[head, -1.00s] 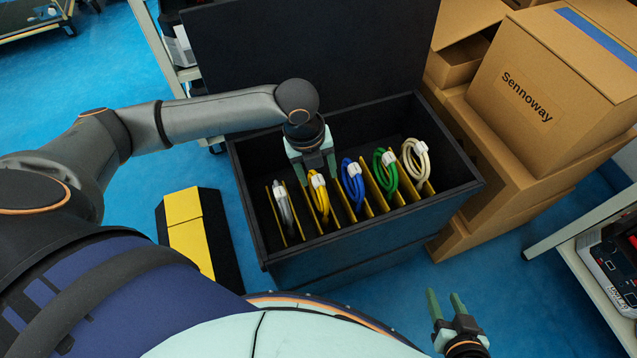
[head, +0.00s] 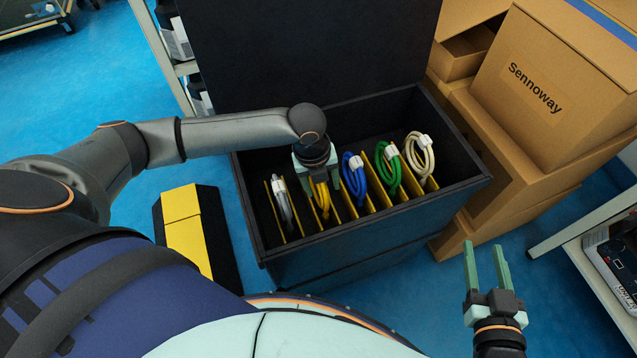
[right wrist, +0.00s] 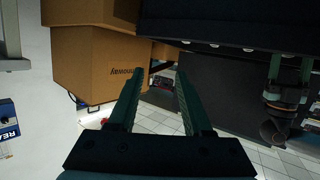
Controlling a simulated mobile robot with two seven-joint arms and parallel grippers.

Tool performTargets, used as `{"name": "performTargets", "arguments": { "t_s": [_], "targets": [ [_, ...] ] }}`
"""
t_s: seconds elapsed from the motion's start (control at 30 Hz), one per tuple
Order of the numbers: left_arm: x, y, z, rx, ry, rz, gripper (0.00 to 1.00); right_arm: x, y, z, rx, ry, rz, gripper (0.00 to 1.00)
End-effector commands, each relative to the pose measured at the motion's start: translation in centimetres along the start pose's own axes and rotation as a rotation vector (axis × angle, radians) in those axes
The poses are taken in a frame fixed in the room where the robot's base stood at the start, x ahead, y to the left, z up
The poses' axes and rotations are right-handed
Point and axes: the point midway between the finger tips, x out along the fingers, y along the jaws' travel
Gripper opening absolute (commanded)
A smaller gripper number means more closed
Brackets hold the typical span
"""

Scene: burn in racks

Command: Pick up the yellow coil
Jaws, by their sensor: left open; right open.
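The yellow coil (head: 321,197) stands in a slot of the black open box (head: 378,225), between the grey coil and the blue coil. My left gripper (head: 319,184) is over it, pointing down, with its open fingers on either side of the coil's upper part. The gripper hides the top of the coil. My right gripper (head: 486,262) is open and empty, outside the box at the lower right. Its open fingers also show in the right wrist view (right wrist: 155,95), with nothing between them.
In the box, yellow dividers separate a grey coil (head: 283,204), a blue coil (head: 354,180), a green coil (head: 389,170) and a cream coil (head: 420,153). The raised lid (head: 300,50) is behind. Cardboard boxes (head: 560,90) stand right. A yellow-black block (head: 184,222) lies left.

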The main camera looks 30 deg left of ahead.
Motion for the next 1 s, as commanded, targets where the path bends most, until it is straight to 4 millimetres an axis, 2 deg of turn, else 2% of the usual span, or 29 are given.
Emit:
{"name": "performTargets", "arguments": {
  "t_s": [0.2,0.4,0.53,0.77,1.0],
  "targets": [
    [2.2,0.0,0.0,0.0,0.001,0.0,0.64,-0.1,0.5,-4.7,-0.054,0.189,0.01,0.5],
    [3.5,0.0,0.1,0.0,-0.001,0.0,0.64,-0.7,0.7,-7.9,-0.091,0.315,0.014,0.5],
    [3.7,0.0,0.1,0.0,-0.001,0.0,0.64,-0.9,0.7,-8.7,-0.099,0.345,0.014,0.5],
    [3.7,0.0,0.1,0.0,-0.001,0.0,0.64,-0.9,0.7,-8.8,-0.1,0.348,0.014,0.5],
    [3.7,0.0,0.1,0.0,-0.001,0.0,0.37,-0.9,0.7,-8.7,-0.1,0.347,0.014,0.5]
  ]
}}
